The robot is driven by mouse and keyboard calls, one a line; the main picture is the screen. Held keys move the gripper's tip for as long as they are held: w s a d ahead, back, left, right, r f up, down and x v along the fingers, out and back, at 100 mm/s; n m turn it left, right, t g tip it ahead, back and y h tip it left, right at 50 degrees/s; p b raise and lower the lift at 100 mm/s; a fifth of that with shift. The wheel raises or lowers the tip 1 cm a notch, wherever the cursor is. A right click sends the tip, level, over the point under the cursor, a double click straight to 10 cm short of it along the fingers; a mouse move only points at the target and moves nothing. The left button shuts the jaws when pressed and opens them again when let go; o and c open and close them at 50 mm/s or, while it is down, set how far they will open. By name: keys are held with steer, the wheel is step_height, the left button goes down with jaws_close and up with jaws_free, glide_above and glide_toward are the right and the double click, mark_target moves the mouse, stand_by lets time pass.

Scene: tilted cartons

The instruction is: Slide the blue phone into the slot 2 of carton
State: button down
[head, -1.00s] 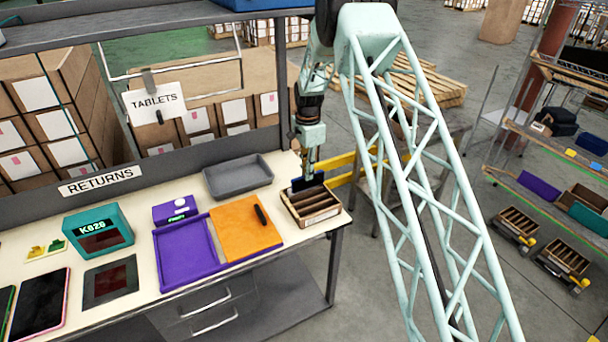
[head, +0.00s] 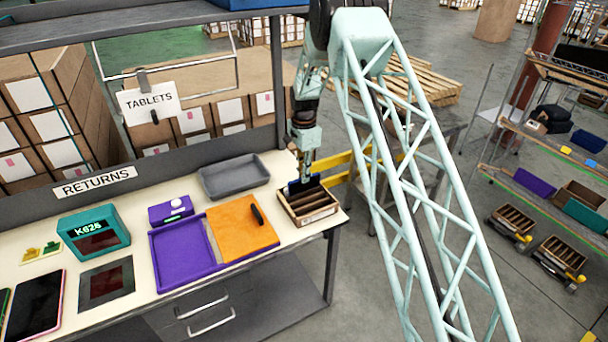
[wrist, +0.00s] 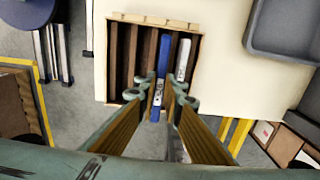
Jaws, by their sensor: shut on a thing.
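My gripper (head: 304,178) is over the wooden carton (head: 318,215) at the right end of the table. It is shut on the blue phone (head: 293,187), which stands on edge at the carton's back left in the head view. In the wrist view, my gripper (wrist: 160,96) grips the blue phone (wrist: 164,58), seen edge-on and slightly tilted along the carton's dividers. A pale grey phone (wrist: 183,60) stands in the slot to its right. The carton (wrist: 150,18) has empty dark slots on the left. How deep the blue phone sits is unclear.
A grey tray (head: 235,176) lies behind and left of the carton. An orange panel (head: 235,225) and a purple tray (head: 182,262) lie left of it. The table edge is close on the carton's right. A yellow rail (wrist: 238,135) shows below the table in the wrist view.

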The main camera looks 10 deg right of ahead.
steer(key=shift+f+b, duration=1.25)
steer(key=shift+f, duration=1.55)
steer(key=shift+f, duration=0.4)
steer(key=c, duration=2.7)
jaws_free()
steer(key=shift+r, duration=0.1)
steer(key=shift+r, duration=5.95)
steer(key=shift+r, duration=0.1)
step_height(320, 180, up, 7)
steer(key=p, duration=0.2)
glide_above(304, 187)
steer(key=shift+w+d, duration=0.1)
steer(key=shift+w, duration=0.3)
